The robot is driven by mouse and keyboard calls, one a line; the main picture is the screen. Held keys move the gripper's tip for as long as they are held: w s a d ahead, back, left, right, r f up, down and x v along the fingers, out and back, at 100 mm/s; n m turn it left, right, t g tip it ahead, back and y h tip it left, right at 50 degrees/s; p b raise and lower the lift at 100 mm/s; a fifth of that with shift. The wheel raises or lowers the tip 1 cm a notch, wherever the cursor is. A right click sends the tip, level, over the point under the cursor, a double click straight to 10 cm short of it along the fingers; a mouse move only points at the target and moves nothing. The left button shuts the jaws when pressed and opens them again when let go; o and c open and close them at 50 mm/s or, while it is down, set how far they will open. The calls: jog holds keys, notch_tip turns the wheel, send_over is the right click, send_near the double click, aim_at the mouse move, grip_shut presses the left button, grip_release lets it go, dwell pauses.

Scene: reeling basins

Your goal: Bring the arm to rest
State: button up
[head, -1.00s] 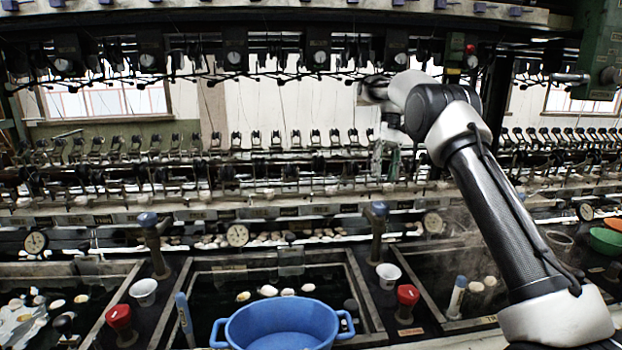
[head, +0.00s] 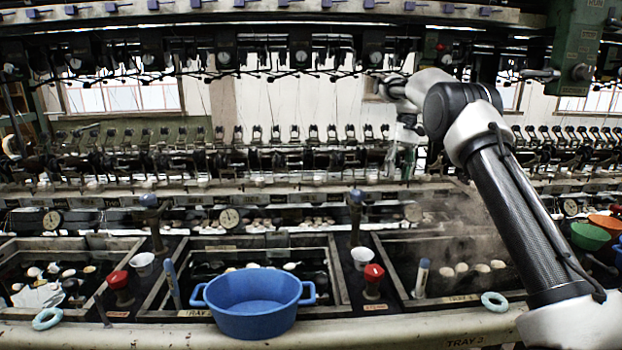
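My arm rises from the lower right of the head view and bends at an elbow joint high in front of the reeling machine (head: 290,158). Beyond the elbow it runs away to the left and then turns downward. My gripper (head: 403,162) hangs around there, small and partly lost against the machine's metalwork. Its fingers are too unclear to tell whether they are open or shut, and I see no object clearly in it. It is above and behind the basins, apart from the blue tub.
A blue two-handled tub (head: 255,305) stands at the front edge of the middle basin (head: 205,245). Red-knobbed valves (head: 373,272), white cups (head: 361,258) and upright posts (head: 356,215) stand between basins. Green (head: 588,236) and orange (head: 605,223) bowls are at right. Steam rises over the right basin.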

jog(key=s+d+f, duration=0.2)
jog(key=s+f, duration=0.1)
jog(key=f, duration=0.3)
jog(key=s+d+r+t, duration=0.2)
jog(key=s+r, duration=0.1)
jog(key=s, duration=1.1)
jog(key=s+d+r+t+h, duration=0.1)
jog(key=s+d+r+t, duration=0.2)
jog(key=s, duration=1.1)
jog(key=s+d+r+m+t, duration=0.1)
jog(key=s+d+r+t, duration=0.1)
jog(key=s, duration=1.2)
jog(key=shift+s+d+r+t+h, duration=0.2)
jog(key=shift+d+r+t+h, duration=0.25)
jog(key=shift+r, duration=0.55)
